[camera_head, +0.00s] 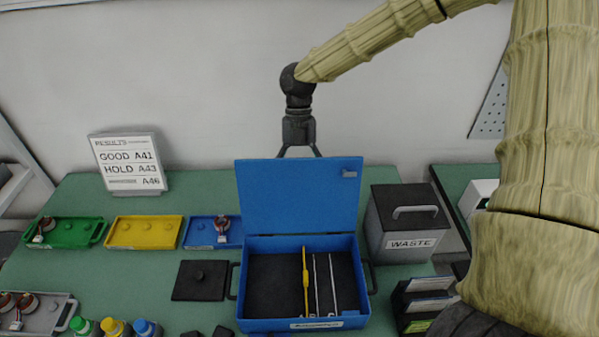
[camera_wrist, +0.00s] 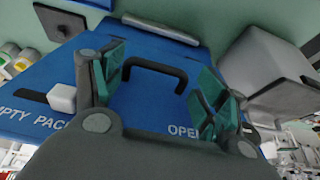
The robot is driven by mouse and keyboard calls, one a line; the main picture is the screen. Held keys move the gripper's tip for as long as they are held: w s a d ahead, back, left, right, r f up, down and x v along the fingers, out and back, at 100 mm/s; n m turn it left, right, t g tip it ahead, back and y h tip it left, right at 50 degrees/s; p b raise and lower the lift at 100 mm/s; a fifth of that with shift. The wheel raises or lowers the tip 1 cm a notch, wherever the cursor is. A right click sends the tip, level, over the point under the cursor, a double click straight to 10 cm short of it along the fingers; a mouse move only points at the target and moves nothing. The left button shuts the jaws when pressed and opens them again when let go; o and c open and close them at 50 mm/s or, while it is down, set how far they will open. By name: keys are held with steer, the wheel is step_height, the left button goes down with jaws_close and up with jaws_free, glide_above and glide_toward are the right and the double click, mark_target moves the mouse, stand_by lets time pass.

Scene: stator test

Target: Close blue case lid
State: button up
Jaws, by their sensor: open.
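The blue case (camera_head: 303,324) stands on the green table with its lid (camera_head: 298,197) raised open at the back. The case holds a yellow tool and two thin light rods on a dark lining. My gripper (camera_head: 299,155) is behind the lid at its top edge, its fingertips hidden by the lid. In the wrist view my gripper (camera_wrist: 165,85) is open, with green finger pads on both sides. The lid's outer face (camera_wrist: 140,112) shows a black handle (camera_wrist: 155,66) between the fingers in the picture; I cannot tell whether they touch it.
A grey WASTE box (camera_head: 404,225) stands right of the case. Green (camera_head: 65,233), yellow (camera_head: 145,232) and blue (camera_head: 200,233) trays lie to the left. A black plate (camera_head: 199,281) lies beside the case, and a results sign (camera_head: 128,163) stands at the back left.

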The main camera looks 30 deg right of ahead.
steer(key=shift+s+f, duration=0.15)
steer(key=shift+f, duration=0.35)
steer(key=shift+s, duration=0.2)
steer(key=c, duration=1.6)
steer(key=shift+f, duration=0.1)
jaws_close()
